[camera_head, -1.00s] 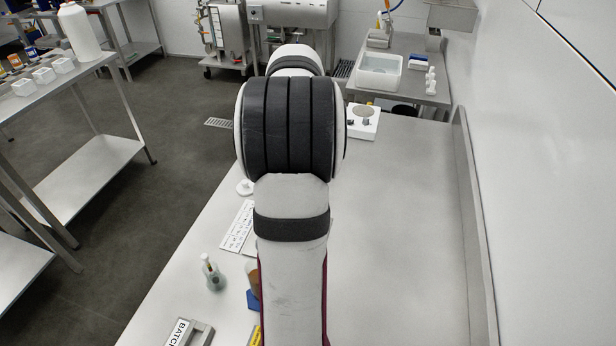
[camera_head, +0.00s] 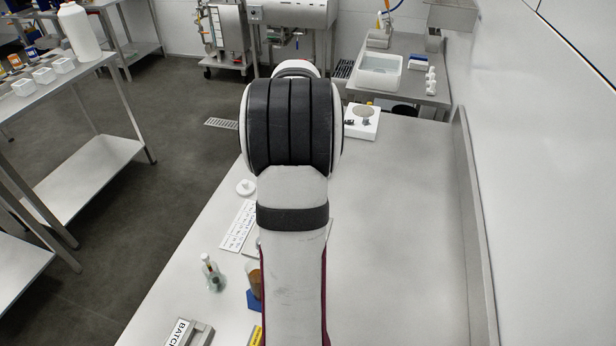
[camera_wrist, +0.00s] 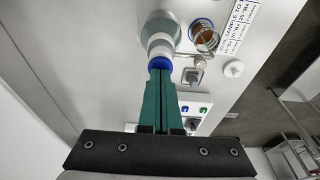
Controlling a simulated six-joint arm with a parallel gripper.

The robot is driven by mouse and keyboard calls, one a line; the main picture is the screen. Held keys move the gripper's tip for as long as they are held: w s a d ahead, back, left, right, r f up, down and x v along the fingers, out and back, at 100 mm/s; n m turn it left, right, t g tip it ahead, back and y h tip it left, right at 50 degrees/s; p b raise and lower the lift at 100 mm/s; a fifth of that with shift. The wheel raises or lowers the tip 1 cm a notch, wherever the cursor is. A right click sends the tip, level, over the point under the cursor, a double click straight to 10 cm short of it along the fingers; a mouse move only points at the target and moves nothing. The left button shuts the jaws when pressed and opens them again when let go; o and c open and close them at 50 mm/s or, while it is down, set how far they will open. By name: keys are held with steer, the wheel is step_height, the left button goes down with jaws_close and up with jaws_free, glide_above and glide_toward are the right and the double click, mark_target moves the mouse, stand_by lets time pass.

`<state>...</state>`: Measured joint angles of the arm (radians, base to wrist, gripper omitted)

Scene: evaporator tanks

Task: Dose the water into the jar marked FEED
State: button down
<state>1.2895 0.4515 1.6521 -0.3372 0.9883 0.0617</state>
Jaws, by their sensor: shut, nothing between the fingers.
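My gripper (camera_wrist: 161,82) shows in the wrist view with its teal fingers shut and empty. Just past the fingertips is a blue ring (camera_wrist: 160,63) below a white neck (camera_wrist: 160,43); whether the fingers touch it, I cannot tell. A round grey-green vessel (camera_wrist: 160,26) lies behind the neck. To its right stands an amber-filled jar (camera_wrist: 203,34); an amber jar also shows in the head view (camera_head: 254,279) on a blue base, partly behind my arm. I cannot read FEED on any jar, nor tell which vessel holds the water. My gripper is hidden in the head view.
A small bottle (camera_head: 212,273) and a BATCH sign (camera_head: 182,332) stand at the bench's near left. A printed card (camera_head: 238,226) and white lid (camera_head: 245,187) lie beyond. A white scale-like device (camera_head: 362,121) stands at the far end. The bench's right side is clear.

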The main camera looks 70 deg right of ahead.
steer(key=shift+d+v, duration=0.2)
steer(key=shift+v, duration=0.85)
steer(key=shift+d+v, duration=0.25)
steer(key=shift+v, duration=0.75)
steer(key=shift+r, duration=0.1)
steer(key=shift+a+x, duration=0.25)
steer(key=shift+x, duration=0.85)
steer(key=shift+a+x, duration=0.2)
steer(key=shift+x, duration=0.9)
steer(key=shift+d+v, duration=0.2)
steer(key=shift+v, duration=0.85)
steer(key=shift+d+v, duration=0.25)
steer(key=shift+v, duration=0.8)
steer(key=shift+r, duration=0.1)
